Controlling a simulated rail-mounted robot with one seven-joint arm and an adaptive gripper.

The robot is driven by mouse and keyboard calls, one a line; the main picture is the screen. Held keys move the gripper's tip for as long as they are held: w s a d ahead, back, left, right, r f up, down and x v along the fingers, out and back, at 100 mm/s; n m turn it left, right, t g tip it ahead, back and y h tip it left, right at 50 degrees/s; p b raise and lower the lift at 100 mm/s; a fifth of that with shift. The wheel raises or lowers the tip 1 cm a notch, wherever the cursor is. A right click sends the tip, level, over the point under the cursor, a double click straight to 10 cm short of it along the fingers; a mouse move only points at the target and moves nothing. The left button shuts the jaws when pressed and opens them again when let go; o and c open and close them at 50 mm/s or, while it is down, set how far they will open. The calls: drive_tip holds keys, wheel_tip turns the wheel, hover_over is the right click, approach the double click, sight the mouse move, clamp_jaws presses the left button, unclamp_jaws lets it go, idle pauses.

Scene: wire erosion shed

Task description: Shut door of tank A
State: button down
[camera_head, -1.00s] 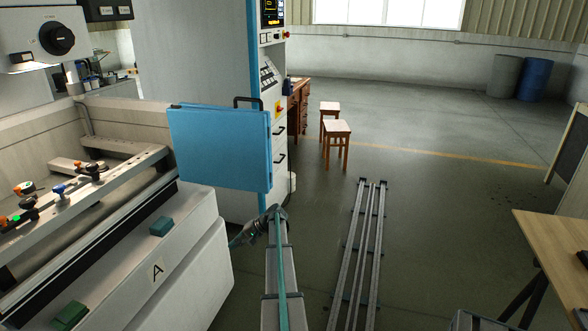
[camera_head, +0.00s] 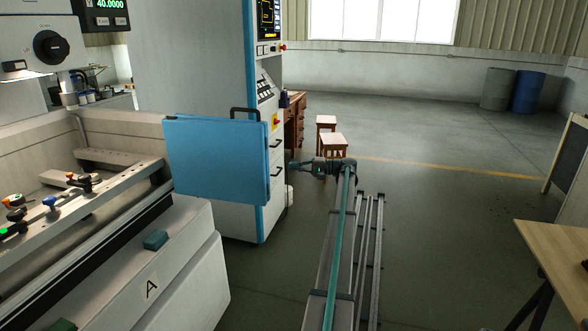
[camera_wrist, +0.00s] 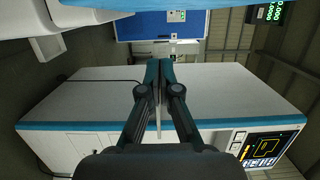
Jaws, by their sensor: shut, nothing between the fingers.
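Tank A (camera_head: 180,270) is the pale machine tank at the lower left of the head view, with a letter A on its front. Its blue door (camera_head: 215,160) stands open at the tank's right end, swung out in front of the tall cabinet. A dark handle (camera_head: 246,112) sticks up at the door's top right edge. My gripper (camera_head: 294,166) is shut and empty, to the right of the door and apart from it in the picture. In the wrist view its fingertips (camera_wrist: 159,68) are together. A light blue strip at the top of that view may be the door.
The tall cabinet (camera_head: 190,60) with a blue edge and control panel stands behind the door. Stools (camera_head: 333,143) and a brown desk (camera_head: 294,125) are beyond my gripper. Floor rails (camera_head: 368,250) run beside my arm. A wooden table (camera_head: 560,250) is at the right.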

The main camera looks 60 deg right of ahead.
drive_tip(key=w+a+p, duration=0.1)
drive_tip(key=w+a, duration=0.5)
drive_tip(key=a, duration=0.1)
drive_tip(key=shift+a+p, duration=0.2)
drive_tip(key=shift+p, duration=0.2)
